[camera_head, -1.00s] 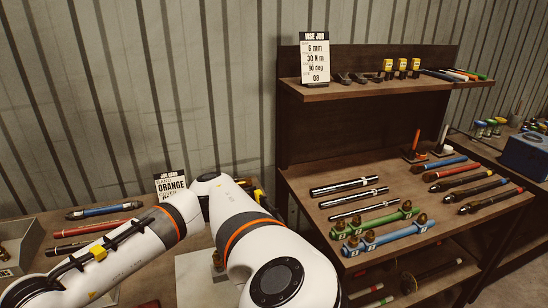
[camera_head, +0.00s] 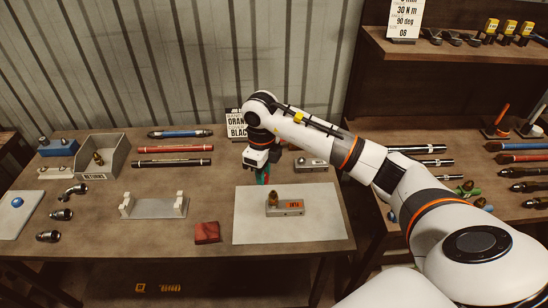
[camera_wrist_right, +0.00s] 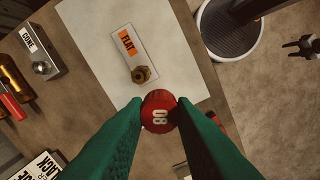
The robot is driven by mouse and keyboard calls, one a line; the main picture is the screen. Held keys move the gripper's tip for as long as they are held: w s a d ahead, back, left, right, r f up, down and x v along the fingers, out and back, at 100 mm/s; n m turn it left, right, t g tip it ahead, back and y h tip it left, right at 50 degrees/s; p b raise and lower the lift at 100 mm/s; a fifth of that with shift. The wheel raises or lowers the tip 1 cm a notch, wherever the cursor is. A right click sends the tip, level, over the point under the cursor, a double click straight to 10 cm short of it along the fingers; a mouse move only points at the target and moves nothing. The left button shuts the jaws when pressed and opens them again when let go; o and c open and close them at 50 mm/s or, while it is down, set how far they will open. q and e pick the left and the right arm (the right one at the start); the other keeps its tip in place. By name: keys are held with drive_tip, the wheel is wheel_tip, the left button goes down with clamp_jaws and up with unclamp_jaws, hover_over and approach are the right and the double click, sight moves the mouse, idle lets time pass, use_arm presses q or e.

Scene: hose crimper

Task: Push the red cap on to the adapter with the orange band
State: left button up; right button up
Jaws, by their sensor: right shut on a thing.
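My right gripper (camera_head: 262,178) hangs over the back left part of the white mat (camera_head: 320,230). In the right wrist view its green fingers (camera_wrist_right: 158,108) are shut on the red cap (camera_wrist_right: 159,112), marked 08. A brass adapter (camera_head: 271,197) stands on a grey block (camera_head: 285,209) on the mat, in front of the gripper. The wrist view shows this adapter (camera_wrist_right: 141,75) just beyond the cap, apart from it in the picture, with an orange FLAT label (camera_wrist_right: 127,42) on the block. I cannot make out a band on the adapter. My left gripper is out of view.
A second grey block (camera_head: 312,163) stands behind the mat, and a job card (camera_head: 237,125) stands at the back. A dark red block (camera_head: 207,232) lies left of the mat. Farther left are a white cradle (camera_head: 153,207) and a RETURNS bin (camera_head: 115,163).

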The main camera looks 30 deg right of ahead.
sight(273, 193)
drive_tip(key=d+m, duration=0.1)
drive_tip(key=m, duration=0.1)
drive_tip(key=d+m, duration=0.1)
drive_tip(key=m, duration=0.1)
drive_tip(key=d+m+p, duration=0.1)
drive_tip(key=m, duration=0.1)
drive_tip(key=shift+w+d+f+m, duration=0.25)
drive_tip(key=shift+f+m, duration=0.05)
drive_tip(key=shift+f, duration=0.1)
drive_tip(key=shift+f+b, duration=2.35)
drive_tip(key=shift+f, duration=0.6)
drive_tip(key=shift+f+b, duration=1.3)
